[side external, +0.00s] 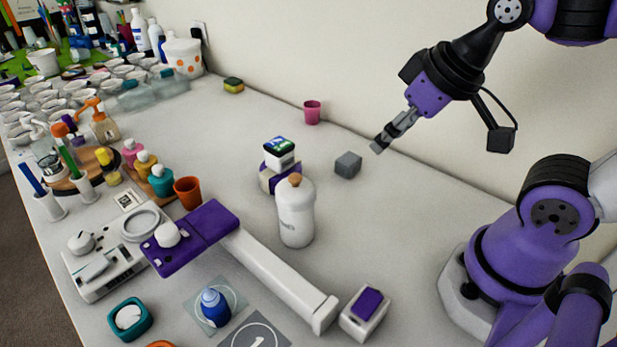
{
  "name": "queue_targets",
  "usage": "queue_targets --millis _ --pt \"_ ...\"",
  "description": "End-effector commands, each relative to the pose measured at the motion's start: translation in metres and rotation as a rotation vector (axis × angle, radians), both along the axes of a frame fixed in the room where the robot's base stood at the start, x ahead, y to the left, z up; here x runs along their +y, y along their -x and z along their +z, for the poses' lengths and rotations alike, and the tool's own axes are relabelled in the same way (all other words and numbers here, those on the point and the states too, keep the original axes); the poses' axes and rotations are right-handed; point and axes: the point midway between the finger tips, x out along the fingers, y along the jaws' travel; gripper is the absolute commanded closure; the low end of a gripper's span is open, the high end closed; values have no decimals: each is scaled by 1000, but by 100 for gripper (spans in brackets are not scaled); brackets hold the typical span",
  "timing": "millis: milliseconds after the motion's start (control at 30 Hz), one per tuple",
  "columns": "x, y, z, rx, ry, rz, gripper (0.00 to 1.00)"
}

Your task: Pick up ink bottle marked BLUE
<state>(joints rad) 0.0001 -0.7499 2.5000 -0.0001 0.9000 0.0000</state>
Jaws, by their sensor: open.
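A small blue bottle (214,309) with a lighter blue cap stands upright on a pale square mat (235,285) at the lower middle. I cannot read a BLUE mark on it from here. Pink (131,152), yellow (147,164) and teal (161,181) bottles stand in a row at the left; their labels are too small to read. My gripper (380,142) is open and empty, in the air at the upper right, far from these bottles and near a grey cube (348,164).
A white bottle with an orange-brown top (296,215) and a long white beam with a purple platform (208,228) stand between my gripper and the blue bottle. An orange cup (188,192), a teal dish (128,318) and a white-and-purple block (365,312) are nearby. The back right table is mostly clear.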

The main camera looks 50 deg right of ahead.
Motion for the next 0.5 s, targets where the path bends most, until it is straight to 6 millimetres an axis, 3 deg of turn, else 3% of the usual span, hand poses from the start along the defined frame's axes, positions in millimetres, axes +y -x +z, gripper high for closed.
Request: queue_targets --millis 500 --pt "0 -1 4 -3 0 0 54"
